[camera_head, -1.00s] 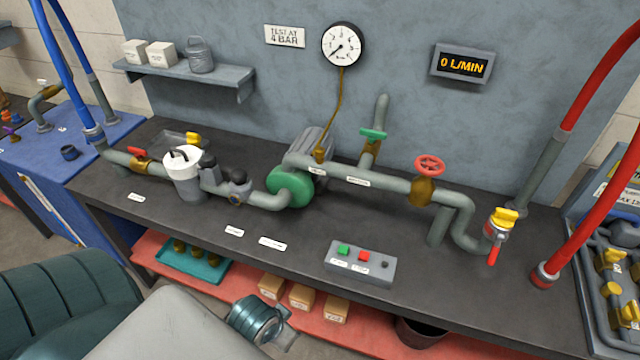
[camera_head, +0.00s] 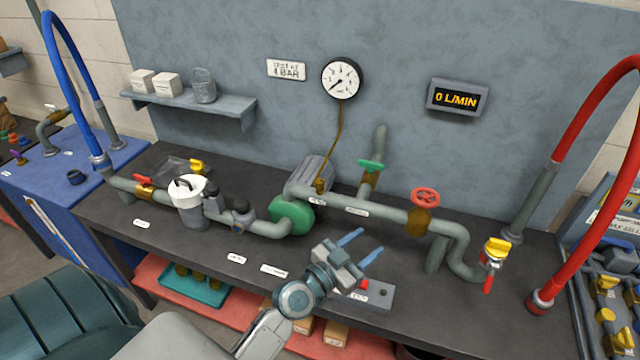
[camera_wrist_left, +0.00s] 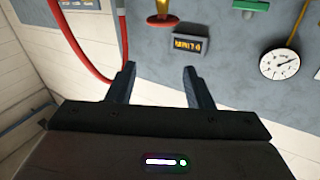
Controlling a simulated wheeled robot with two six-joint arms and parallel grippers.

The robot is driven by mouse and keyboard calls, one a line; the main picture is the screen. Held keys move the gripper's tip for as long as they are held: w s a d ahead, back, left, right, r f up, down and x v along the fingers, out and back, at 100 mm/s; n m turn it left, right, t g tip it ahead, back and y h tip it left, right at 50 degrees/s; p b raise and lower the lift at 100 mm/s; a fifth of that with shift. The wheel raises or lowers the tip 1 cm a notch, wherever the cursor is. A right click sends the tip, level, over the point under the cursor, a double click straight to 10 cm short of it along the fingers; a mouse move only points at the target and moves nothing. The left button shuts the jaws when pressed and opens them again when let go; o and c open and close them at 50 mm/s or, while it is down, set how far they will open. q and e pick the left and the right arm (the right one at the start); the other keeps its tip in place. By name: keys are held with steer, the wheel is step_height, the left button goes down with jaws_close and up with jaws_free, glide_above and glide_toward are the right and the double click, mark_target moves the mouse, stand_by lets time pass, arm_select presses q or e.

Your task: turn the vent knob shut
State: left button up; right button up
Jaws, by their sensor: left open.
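No legible label tells which handle is the vent knob. A green handle (camera_head: 371,165) sits on the upright pipe stub behind the main pipe; it also shows at the top of the left wrist view (camera_wrist_left: 251,5). A red handwheel (camera_head: 425,196) stands on a brass valve to its right. A yellow knob (camera_head: 497,247) is at the pipe's right end, and another yellow knob (camera_head: 197,167) is behind the white-topped filter. My left gripper (camera_head: 372,240) is open and empty, in front of the main pipe and apart from every handle. My right gripper is not in view.
The green-faced pump (camera_head: 292,215) and the grey pipe (camera_head: 375,211) run along the dark bench (camera_head: 180,250). The button box (camera_head: 378,296) is partly hidden by my left arm. The gauge (camera_head: 342,78) and the "0 L/MIN" display (camera_head: 457,97) are on the wall. A red hose (camera_head: 578,215) rises at the right.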

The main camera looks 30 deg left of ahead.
arm_select(q)
steer(key=w+a+r+n+t+y, duration=0.1)
steer(key=w+a+n+t+y, duration=0.25)
steer(key=w+a+y, duration=0.2)
steer(key=n+g+y, duration=0.7)
steer(key=n+y, duration=0.1)
steer(key=y, duration=0.2)
glide_toward(320, 187)
steer(key=shift+t, duration=0.25)
steer(key=p+x, duration=0.1)
steer(key=x, duration=1)
steer(key=shift+w+a+f+p, duration=0.15)
steer(key=shift+p, duration=0.15)
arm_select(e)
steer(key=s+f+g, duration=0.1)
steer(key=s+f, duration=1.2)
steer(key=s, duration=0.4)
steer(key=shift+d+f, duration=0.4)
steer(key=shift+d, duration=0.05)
arm_select(q)
steer(key=c, duration=1)
steer(key=shift+o, duration=0.2)
